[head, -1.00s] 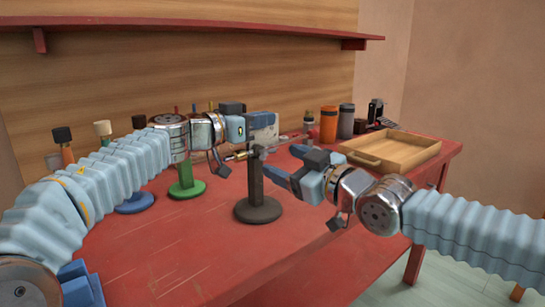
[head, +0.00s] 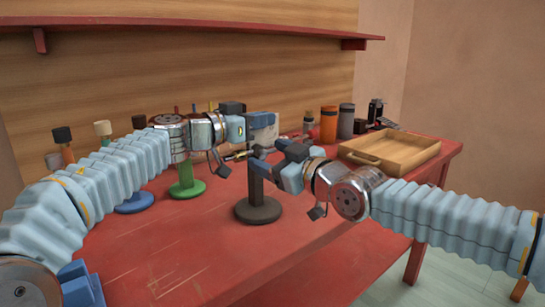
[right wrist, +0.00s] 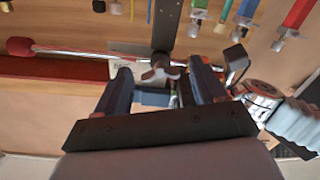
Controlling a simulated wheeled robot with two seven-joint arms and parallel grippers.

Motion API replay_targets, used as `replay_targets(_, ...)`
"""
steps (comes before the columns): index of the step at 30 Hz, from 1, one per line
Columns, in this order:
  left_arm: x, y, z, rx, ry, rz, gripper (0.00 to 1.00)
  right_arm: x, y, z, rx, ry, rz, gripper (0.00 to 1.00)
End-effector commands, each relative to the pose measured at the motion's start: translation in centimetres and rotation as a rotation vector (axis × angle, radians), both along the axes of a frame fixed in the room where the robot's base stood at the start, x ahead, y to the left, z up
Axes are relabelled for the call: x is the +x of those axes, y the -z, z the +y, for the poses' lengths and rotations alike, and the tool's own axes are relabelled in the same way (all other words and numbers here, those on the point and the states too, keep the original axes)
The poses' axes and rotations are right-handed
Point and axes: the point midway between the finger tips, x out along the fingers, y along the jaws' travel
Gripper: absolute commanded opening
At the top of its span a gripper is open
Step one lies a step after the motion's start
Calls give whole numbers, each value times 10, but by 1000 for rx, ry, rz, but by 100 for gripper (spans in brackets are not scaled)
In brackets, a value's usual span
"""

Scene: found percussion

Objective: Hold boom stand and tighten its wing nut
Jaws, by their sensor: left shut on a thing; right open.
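The dark boom stand (head: 257,210) stands upright on the table, with a round base and a flat post. In the right wrist view its post (right wrist: 167,22) comes down from the top edge to the wing nut (right wrist: 160,71), beside a thin boom rod with a red ball end (right wrist: 20,46). My left gripper (head: 257,127) is shut on the stand near its top; its grip is partly hidden. My right gripper (head: 268,157) is open at the stand's head. In the right wrist view its fingers (right wrist: 163,87) are on either side of the wing nut, apparently without touching it.
A wooden tray (head: 400,153) sits at the table's right end, beside an orange bottle (head: 328,124) and a grey bottle (head: 346,121). A green-based stand (head: 187,190) and a blue-based stand (head: 134,203) stand left. The red table's front (head: 185,255) is clear.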

Motion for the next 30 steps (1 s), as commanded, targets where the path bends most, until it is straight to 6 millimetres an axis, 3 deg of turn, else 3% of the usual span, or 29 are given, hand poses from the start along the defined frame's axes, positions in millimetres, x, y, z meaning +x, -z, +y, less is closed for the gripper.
replay_targets(2, 0, 0, 0, 1, 0, 1, 0, 0, 0, 0, 0, 0, 0, 70)
replay_targets(13, 0, 0, 0, 1, 0, 1, 0, 0, 0, 0, 0, 0, 0, 14)
replay_targets(21, 0, 0, 0, 1, 0, 1, 0, 0, 0, 0, 203, -1, 161, 14)
replay_targets(28, 0, 0, 0, 1, 0, 1, 0, 0, 0, 0, 210, -1, 168, 14)
replay_targets(29, 0, 0, 0, 1, 0, 1, 0, 0, 0, 0, 210, -1, 168, 46)
replay_targets(30, 0, 0, 0, 1, 0, 1, 0, 0, 0, 0, 210, -1, 167, 52)
